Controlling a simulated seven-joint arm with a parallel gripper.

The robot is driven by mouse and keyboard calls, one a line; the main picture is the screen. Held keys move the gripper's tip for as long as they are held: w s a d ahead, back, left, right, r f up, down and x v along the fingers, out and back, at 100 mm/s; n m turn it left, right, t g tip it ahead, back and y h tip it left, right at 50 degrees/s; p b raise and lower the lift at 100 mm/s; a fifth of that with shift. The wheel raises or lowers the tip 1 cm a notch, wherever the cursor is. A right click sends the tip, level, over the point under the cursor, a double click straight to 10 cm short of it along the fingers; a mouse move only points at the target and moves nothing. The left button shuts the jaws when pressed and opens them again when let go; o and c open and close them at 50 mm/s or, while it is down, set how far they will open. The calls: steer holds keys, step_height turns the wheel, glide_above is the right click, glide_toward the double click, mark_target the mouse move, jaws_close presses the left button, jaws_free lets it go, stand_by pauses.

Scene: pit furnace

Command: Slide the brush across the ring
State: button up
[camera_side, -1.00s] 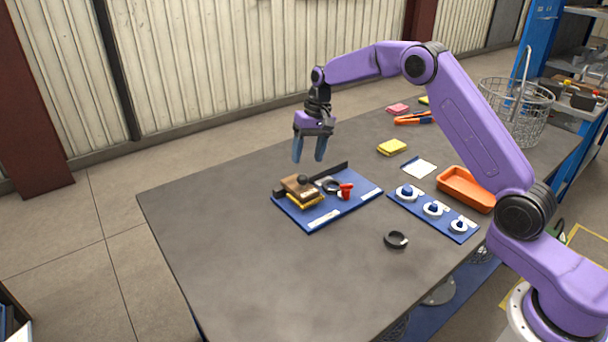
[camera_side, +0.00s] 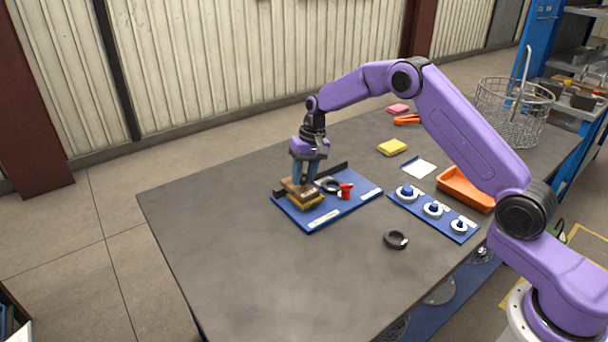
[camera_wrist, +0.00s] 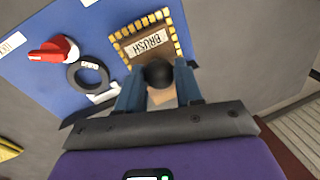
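The brush (camera_side: 299,188) is a brown block with yellow bristles along its lower edge. It rests on the left part of a blue board (camera_side: 311,221); its BRUSH label shows in the wrist view (camera_wrist: 148,42). My gripper (camera_side: 305,180) is down over it, with blue fingers on either side of its dark round knob (camera_wrist: 159,73). The fingers look closed against the knob, with no clear gap. A dark ring (camera_wrist: 88,76) lies flat on the board beside the brush. Another dark ring (camera_side: 396,240) with a pale mark lies on the bare table.
A red piece (camera_side: 346,191) stands on the board near the ring, and a dark bar (camera_side: 336,171) edges its back. To the right are a blue strip with white discs (camera_side: 433,209), an orange tray (camera_side: 466,189) and a wire basket (camera_side: 513,110). The table's front left is clear.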

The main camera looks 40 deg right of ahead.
steer(key=d, duration=1.5)
steer(key=shift+d, duration=0.35)
jaws_close()
steer(key=o, duration=1.1)
jaws_free()
steer(key=shift+a, duration=0.1)
steer(key=d+r, duration=0.1)
steer(key=r, duration=0.4)
steer(key=d+r, duration=0.1)
steer(key=r, duration=0.5)
steer(key=d+r, duration=0.1)
steer(key=r, duration=0.5)
steer(key=shift+s+d+r, duration=0.1)
steer(key=shift+s+d, duration=0.1)
steer(key=shift+s, duration=0.15)
